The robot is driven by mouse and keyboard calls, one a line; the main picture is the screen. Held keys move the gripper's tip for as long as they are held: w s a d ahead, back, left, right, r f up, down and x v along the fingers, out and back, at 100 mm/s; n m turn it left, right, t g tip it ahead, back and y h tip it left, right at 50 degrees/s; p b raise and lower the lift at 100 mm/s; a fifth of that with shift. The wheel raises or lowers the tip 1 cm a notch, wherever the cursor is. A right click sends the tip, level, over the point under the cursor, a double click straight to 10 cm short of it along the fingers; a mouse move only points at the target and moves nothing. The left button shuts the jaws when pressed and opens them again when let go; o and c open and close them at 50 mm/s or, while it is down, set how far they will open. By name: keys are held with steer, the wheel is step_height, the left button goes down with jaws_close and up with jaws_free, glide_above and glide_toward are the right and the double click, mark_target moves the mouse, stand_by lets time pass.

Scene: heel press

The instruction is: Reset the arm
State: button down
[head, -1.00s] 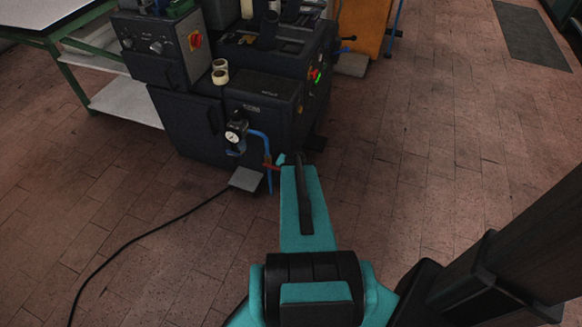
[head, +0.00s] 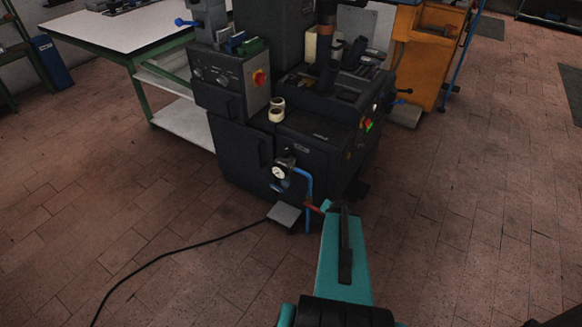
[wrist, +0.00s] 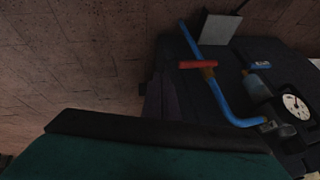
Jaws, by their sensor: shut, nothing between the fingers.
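My arm (head: 343,255) reaches forward from the bottom of the head view, a teal link with a black strip along its top. Its far end is in front of the lower front of the dark heel press (head: 245,155) and hides most of my gripper there. In the wrist view, my gripper (wrist: 160,88) seems to be the dark shape above the teal and black part of my arm. It is shut and empty, close to the press front. Whether it touches the press cannot be told.
The press front carries a gauge (head: 281,172), a blue hose (head: 308,188) and a red lever (wrist: 198,65) close to my arm's end. A foot pedal (head: 285,215) with a black cable lies on the floor. A green-legged table (head: 125,35) stands left.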

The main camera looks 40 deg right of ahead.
steer(key=w+a+n+y+p, duration=0.1)
steer(key=w+a+n+p, duration=0.1)
steer(key=w+a, duration=0.45)
steer(key=w+a+n+y+p, duration=0.1)
steer(key=w+a+n, duration=0.15)
steer(key=a, duration=0.65)
steer(key=a+f+n+g+y+p, duration=0.1)
steer(key=a+f+n+y+p, duration=0.15)
steer(key=a, duration=1.25)
steer(key=s+a+f+n+g+p, duration=0.1)
steer(key=s+a+n+g+p, duration=0.3)
steer(key=s+a, duration=0.6)
steer(key=s+a+r+n+g, duration=0.1)
steer(key=s+n+g, duration=0.1)
steer(key=s, duration=0.3)
steer(key=s+a+n+g+b, duration=0.1)
steer(key=s+a+n+g, duration=0.1)
steer(key=s, duration=0.3)
steer(key=shift+a+r+g, duration=0.15)
steer(key=shift+r+g, duration=0.15)
steer(key=shift+r, duration=0.05)
